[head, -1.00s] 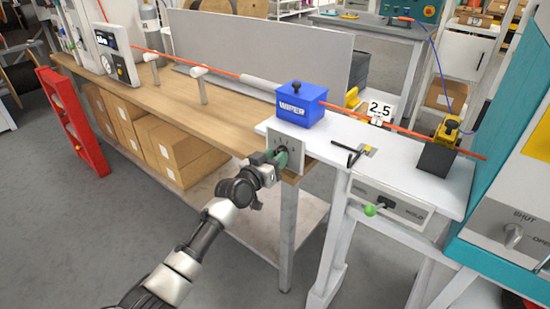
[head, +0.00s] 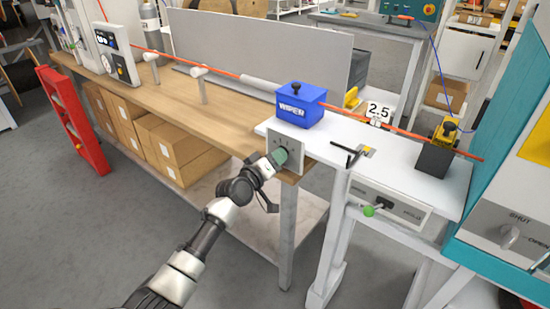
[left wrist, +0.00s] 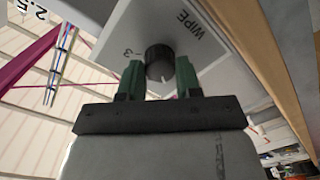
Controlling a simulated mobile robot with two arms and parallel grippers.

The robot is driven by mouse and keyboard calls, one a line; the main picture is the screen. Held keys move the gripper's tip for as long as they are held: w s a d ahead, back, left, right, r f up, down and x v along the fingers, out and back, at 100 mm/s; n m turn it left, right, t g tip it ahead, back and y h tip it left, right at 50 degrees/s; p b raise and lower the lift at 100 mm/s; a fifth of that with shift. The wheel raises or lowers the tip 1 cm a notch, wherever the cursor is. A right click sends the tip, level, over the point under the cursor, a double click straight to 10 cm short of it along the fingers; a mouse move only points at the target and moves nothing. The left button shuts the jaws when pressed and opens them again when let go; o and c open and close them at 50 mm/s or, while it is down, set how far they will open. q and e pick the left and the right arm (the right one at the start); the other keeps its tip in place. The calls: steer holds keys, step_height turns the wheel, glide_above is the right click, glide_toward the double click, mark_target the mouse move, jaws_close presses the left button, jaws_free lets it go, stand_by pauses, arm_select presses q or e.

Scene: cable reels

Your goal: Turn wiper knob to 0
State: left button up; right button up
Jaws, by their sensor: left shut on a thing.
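The blue wiper box (head: 300,105) sits on the corner of the white bench, with a small white dial plate (head: 295,143) on the front below it. My left gripper (head: 281,157) reaches this plate from the front. In the left wrist view, the black wiper knob (left wrist: 160,63) sits between the green fingers of my left gripper (left wrist: 160,78), which are shut on it. A white mark on the knob points toward the gripper's palm. The plate (left wrist: 118,38) shows "WIPE" and a "3"; other figures are hidden or out of view. My right gripper is not in view.
An orange cable (head: 225,73) runs above the wooden bench (head: 178,95) and through the wiper box. A "2.5" sign (head: 379,111) stands behind the white bench (head: 395,158). Open floor lies around my forearm.

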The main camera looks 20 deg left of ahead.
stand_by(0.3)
arm_select(q)
steer(key=o, duration=0.9)
steer(key=shift+o, duration=0.2)
steer(key=v, duration=1.1)
steer(key=shift+p, duration=0.3)
steer(key=shift+w, duration=0.1)
